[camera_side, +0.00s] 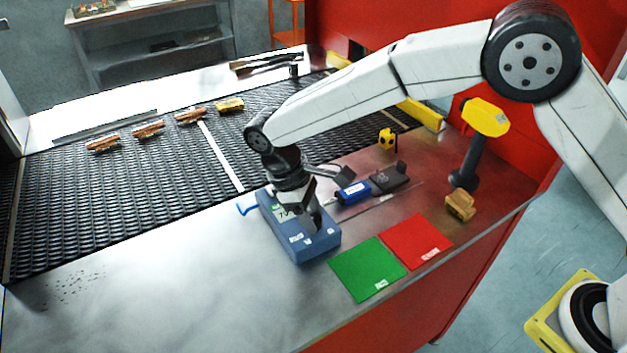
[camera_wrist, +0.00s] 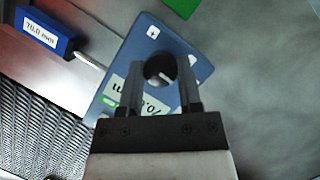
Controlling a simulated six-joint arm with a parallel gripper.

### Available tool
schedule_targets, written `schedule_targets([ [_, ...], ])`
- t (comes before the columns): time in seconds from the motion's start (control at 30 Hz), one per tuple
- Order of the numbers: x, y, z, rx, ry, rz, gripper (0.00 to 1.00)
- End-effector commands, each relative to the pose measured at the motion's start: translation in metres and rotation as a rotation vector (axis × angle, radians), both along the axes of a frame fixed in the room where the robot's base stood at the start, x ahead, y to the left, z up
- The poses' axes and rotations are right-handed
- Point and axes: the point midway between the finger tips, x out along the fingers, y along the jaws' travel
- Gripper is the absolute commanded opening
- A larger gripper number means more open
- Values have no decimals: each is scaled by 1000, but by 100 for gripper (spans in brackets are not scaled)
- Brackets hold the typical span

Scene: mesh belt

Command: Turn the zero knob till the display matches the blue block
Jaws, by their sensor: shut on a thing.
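A blue instrument with a display (camera_side: 298,230) lies on the metal table in the side view; it also shows in the wrist view (camera_wrist: 190,40). My gripper (camera_side: 314,226) is over it, pointing down. In the wrist view my gripper (camera_wrist: 163,72) is shut on the dark round zero knob (camera_wrist: 158,66), with one finger on each side. The display (camera_wrist: 130,95) is partly hidden by my fingers; its full reading cannot be told. The blue block (camera_side: 352,192) lies right of the instrument; its label reads "70.0 mm" in the wrist view (camera_wrist: 42,32).
A green mat (camera_side: 366,270) and a red mat (camera_side: 416,241) lie at the right front. A dark device (camera_side: 389,178), a yellow-topped drill (camera_side: 485,118) and a small brass block (camera_side: 460,205) stand nearby. The mesh belt (camera_side: 110,195) carries several metal parts behind. The table's left front is clear.

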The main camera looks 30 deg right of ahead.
Motion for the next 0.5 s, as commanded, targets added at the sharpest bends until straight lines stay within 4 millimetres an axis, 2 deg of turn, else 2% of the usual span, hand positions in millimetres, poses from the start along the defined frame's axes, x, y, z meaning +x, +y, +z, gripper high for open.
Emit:
schedule_targets([
  [0.2,0,1,2,2,-4,138,0],
  [0.5,0,1,2,2,-5,218,0],
])
